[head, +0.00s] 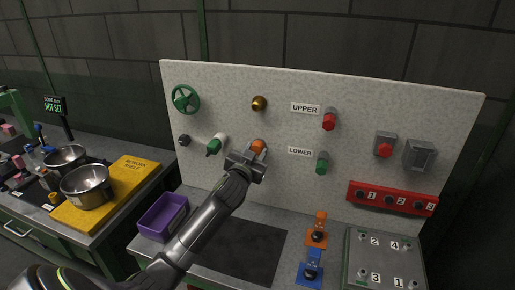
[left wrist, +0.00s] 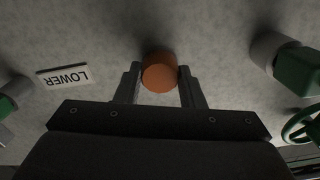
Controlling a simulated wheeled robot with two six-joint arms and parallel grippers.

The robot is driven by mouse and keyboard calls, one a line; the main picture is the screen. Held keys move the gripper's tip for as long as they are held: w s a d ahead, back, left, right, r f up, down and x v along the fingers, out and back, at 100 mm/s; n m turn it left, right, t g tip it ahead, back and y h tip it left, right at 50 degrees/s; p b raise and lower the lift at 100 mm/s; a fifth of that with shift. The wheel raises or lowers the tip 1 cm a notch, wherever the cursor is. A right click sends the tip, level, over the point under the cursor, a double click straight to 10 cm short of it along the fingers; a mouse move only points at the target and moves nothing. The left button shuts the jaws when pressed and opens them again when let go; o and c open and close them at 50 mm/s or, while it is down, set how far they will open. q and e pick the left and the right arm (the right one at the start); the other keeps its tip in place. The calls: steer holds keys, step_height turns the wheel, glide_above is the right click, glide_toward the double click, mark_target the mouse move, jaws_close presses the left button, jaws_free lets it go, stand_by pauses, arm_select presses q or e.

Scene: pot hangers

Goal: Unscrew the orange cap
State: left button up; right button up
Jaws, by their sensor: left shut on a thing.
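The orange cap (head: 258,146) is on the speckled upright panel, below a brass-coloured knob and left of the LOWER label. In the left wrist view the round orange cap (left wrist: 159,72) sits between the two fingertips. My left gripper (head: 250,158) is at the panel, shut on the cap from the front; its fingers also show in the left wrist view (left wrist: 158,84). The gripper hides part of the cap in the head view. My right gripper is not in view.
The brass knob (head: 259,103), green wheel (head: 185,99), green-handled valve (head: 215,145) and LOWER green knob (head: 322,163) surround the cap on the panel. A purple bin (head: 163,217) and a dark mat (head: 240,249) lie below.

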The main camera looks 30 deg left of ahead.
arm_select(q)
steer(key=n, duration=0.6)
steer(key=shift+n, duration=0.4)
steer(key=n, duration=0.6)
steer(key=o, duration=1.2)
